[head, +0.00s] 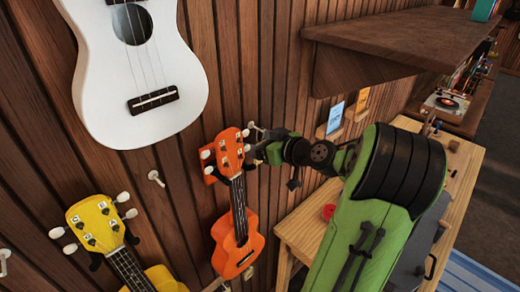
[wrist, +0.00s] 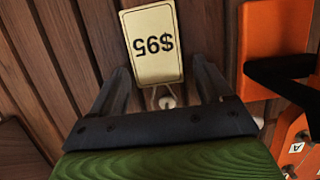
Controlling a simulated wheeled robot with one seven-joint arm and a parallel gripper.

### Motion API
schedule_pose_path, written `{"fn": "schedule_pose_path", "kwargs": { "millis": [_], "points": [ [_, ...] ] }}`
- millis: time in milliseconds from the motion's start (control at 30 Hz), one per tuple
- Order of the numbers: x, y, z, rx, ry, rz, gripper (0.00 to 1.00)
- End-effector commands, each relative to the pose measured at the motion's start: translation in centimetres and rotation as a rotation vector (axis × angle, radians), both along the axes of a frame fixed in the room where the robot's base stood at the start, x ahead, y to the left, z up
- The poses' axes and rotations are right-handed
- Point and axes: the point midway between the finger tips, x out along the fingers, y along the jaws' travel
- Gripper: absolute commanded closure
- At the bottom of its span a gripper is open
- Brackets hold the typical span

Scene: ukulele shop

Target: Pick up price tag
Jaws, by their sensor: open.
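The price tag (wrist: 153,45) is a cream card with a dark border and "$95", seen upside down in the wrist view. It hangs against the wood-slat wall, just above a small pale hook (wrist: 166,101) in the picture. My gripper (wrist: 160,72) is open, with one finger on either side of the tag's lower part. I cannot tell whether either finger touches it. In the head view my gripper (head: 257,143) is at the wall beside the orange ukulele's headstock, and the tag cannot be made out there.
The orange ukulele (head: 238,240) hangs close to my gripper, with an orange block (wrist: 272,45) and black holder right of it in the wrist view. A white ukulele (head: 140,65) and yellow ukulele (head: 103,225) hang left. A wooden shelf (head: 400,40) juts out above right.

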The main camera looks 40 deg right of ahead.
Motion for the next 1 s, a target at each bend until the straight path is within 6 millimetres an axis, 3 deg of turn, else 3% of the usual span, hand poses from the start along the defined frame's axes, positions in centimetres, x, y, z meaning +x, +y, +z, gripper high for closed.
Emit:
{"fn": "schedule_pose_path", "kwargs": {
  "millis": [67,400,733,1000],
  "points": [
    [0.0,0.0,-0.1,0.0,0.0,0.0,0.26],
    [-0.1,0.0,-0.1,0.001,0.001,0.0,0.76],
    [-0.1,0.0,0.3,0.0,0.001,0.0,0.76],
    [-0.3,-0.1,4.0,-0.003,0.0,-0.001,0.76]
  ]
}}
